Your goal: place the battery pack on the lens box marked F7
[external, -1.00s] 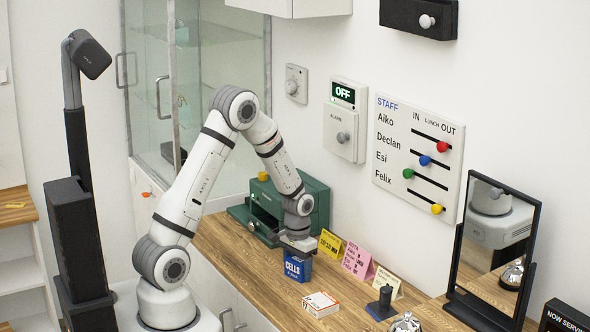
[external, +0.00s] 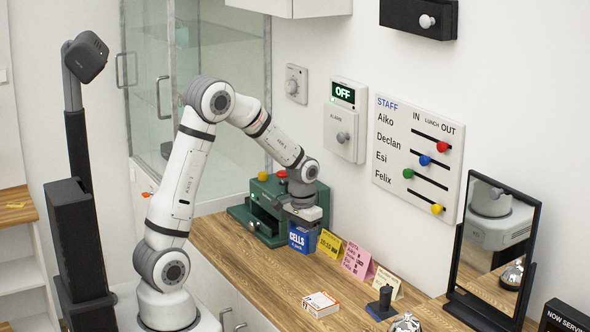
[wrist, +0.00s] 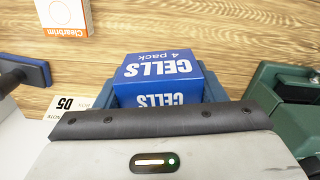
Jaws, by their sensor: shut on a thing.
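The battery pack is a blue box (external: 302,238) with white "CELLS 4 pack" lettering; it also shows in the wrist view (wrist: 158,72). My gripper (external: 303,217) is shut on it and holds it above the wooden counter, in front of the green cabinet. The lens box (external: 321,304) is a small white box with orange edges, lying flat on the counter, nearer the camera and apart from the pack. I cannot read an F7 mark.
The green cabinet (external: 264,222) stands left of the pack. Yellow (external: 330,243) and pink (external: 356,260) cards stand to its right by the wall. A black stamp with a blue base (external: 381,304) and a bell (external: 405,322) are right of the lens box. Counter between pack and lens box is clear.

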